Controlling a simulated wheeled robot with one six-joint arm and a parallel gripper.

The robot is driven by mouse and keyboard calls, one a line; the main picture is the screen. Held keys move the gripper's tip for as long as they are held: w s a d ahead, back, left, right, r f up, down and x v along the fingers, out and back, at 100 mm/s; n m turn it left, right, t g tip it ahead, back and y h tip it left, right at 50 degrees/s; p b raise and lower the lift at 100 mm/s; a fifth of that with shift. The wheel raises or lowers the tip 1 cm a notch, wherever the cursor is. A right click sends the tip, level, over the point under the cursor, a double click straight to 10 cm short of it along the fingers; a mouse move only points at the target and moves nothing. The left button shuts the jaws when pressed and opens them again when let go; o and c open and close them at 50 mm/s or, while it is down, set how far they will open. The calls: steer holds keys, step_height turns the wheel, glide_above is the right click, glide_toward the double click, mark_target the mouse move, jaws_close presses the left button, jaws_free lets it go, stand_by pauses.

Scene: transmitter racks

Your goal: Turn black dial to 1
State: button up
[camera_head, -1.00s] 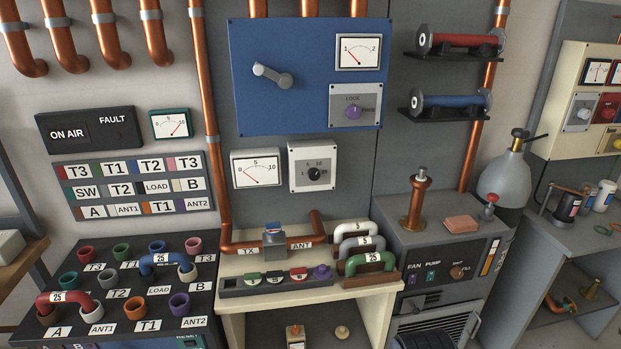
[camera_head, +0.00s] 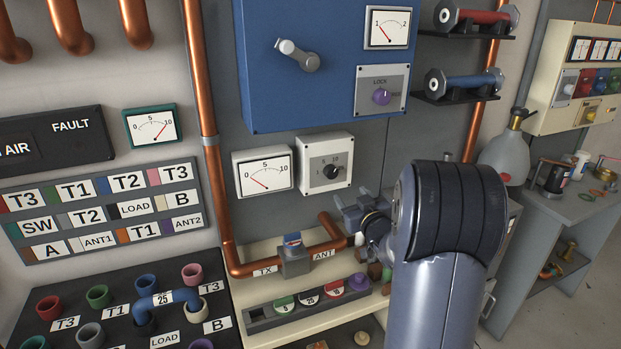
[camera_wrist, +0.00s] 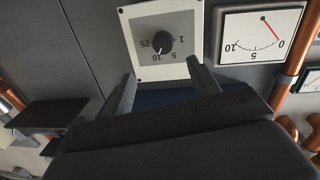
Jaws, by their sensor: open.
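The black dial (camera_head: 331,172) is a small round knob on a square white-rimmed grey panel (camera_head: 305,187) below the blue cabinet. In the wrist view the black dial (camera_wrist: 162,42) appears upside down, ringed by the marks 1, 5, 10 and 25. My gripper (camera_head: 350,214) is below and right of the panel in the head view. In the wrist view my gripper (camera_wrist: 161,72) has its two fingers spread, empty, with the dial beyond and between their tips, apart from them.
A white 0–10 meter (camera_head: 264,173) sits beside the dial panel. The blue cabinet (camera_head: 290,100) with a lever (camera_head: 298,55) and purple lock knob (camera_head: 382,97) is above. A copper pipe with a valve box (camera_head: 294,257) runs below, over the bench.

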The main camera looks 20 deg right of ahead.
mark_target(332, 174)
steer(key=shift+y, duration=0.3)
steer(key=w+p, duration=0.3)
steer(key=w, duration=0.8)
steer(key=shift+w, duration=0.25)
steer(key=shift+c, duration=0.5)
steer(key=c, duration=0.9)
